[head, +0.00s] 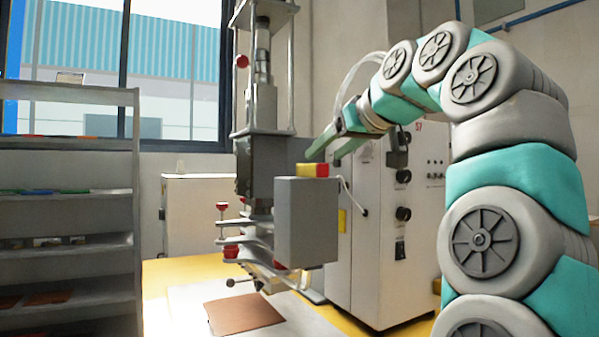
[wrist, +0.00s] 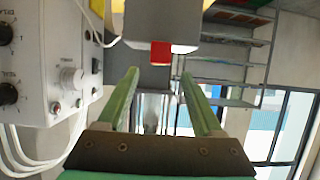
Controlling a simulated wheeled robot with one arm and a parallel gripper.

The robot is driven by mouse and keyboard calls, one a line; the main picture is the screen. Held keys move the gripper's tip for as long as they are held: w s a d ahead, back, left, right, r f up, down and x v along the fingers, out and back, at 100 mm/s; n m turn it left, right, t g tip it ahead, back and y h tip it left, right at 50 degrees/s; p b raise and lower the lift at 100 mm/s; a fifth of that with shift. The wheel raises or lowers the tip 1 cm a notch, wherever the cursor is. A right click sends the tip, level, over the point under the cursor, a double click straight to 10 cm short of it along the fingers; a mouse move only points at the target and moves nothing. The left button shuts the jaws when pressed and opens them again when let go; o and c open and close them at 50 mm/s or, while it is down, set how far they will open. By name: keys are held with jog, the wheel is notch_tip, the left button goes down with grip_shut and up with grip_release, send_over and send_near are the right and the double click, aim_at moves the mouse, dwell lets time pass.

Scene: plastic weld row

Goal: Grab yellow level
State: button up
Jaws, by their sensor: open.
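The yellow level (head: 311,169) is a small block, yellow with a red end, lying on top of a grey box on the press. In the wrist view its red end (wrist: 160,52) shows ahead between my finger lines, against the grey box; its yellow part is hard to make out there. My gripper (head: 323,155) has two green fingers, open and empty. In the head view they point left and down, just above the level. In the wrist view my gripper (wrist: 159,75) has its fingers spread wider than the red end, with no contact visible.
The grey box (head: 306,222) is fixed to a tall press (head: 262,140) with red knobs. A white control cabinet (head: 372,240) with dials and cables stands close behind my gripper. A metal shelf rack (head: 137,190) is at left. A brown sheet (head: 243,313) lies on the table.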

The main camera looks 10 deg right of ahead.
aim_at(312, 165)
jog(key=x, duration=0.7)
jog(key=shift+w, duration=0.25)
grip_shut()
dwell(0.3)
